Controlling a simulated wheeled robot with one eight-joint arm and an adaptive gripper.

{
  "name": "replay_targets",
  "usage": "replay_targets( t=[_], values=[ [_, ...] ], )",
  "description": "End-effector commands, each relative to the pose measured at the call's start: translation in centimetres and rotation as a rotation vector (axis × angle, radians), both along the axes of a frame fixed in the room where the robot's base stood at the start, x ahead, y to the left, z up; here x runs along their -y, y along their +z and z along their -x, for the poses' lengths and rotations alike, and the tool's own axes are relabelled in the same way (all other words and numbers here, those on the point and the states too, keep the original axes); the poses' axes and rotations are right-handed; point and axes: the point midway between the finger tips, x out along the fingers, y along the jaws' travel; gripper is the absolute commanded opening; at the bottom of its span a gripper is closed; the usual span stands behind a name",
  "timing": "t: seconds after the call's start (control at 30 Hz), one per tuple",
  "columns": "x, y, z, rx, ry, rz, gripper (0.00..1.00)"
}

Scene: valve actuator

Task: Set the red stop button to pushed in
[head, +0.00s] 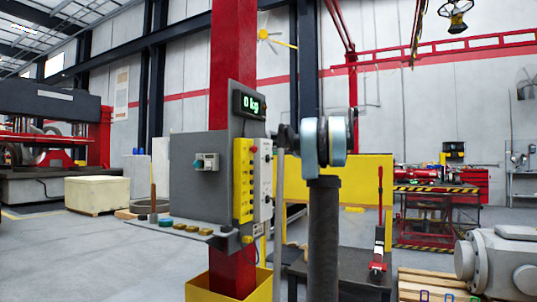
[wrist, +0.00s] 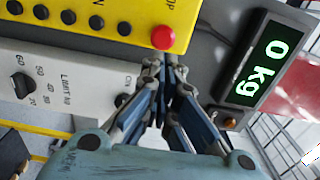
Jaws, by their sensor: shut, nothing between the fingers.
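The red stop button (wrist: 163,37) is a round red cap at the end of the yellow control panel (wrist: 80,12), beside partly hidden lettering. In the head view a small red spot (head: 254,150) near the top of the yellow panel (head: 243,185) appears to be this button. My gripper (wrist: 165,66) is shut and empty, its fingertips just below the button in the wrist picture. I cannot tell whether they touch it or how far in the button sits. In the head view my gripper (head: 277,137) is beside the panel's upper right, partly hidden by my wrist.
A white panel with knobs (wrist: 60,85) lies alongside the yellow one. A display reading 0 kg (head: 249,104) is above the panels, close to my gripper. A grey box (head: 198,165) with a knob and a small shelf (head: 190,228) are at left. A red column (head: 232,50) stands behind.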

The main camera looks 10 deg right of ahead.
Motion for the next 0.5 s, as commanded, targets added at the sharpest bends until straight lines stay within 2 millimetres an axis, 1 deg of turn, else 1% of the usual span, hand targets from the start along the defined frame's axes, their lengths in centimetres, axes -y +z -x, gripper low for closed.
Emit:
replay_targets(
  t=[0.03, 0.2, 0.33, 0.5],
  values=[
    [0.9, 0.0, 0.5, 0.0, -0.003, 0.0, 0.0],
    [2.7, 0.0, 1.9, -0.001, -0.002, 0.001, 0.0],
    [3.5, 0.0, 2.4, -0.001, -0.001, 0.001, 0.0],
    [3.7, 0.0, 2.6, -0.001, 0.0, 0.001, 0.0]
  ],
)
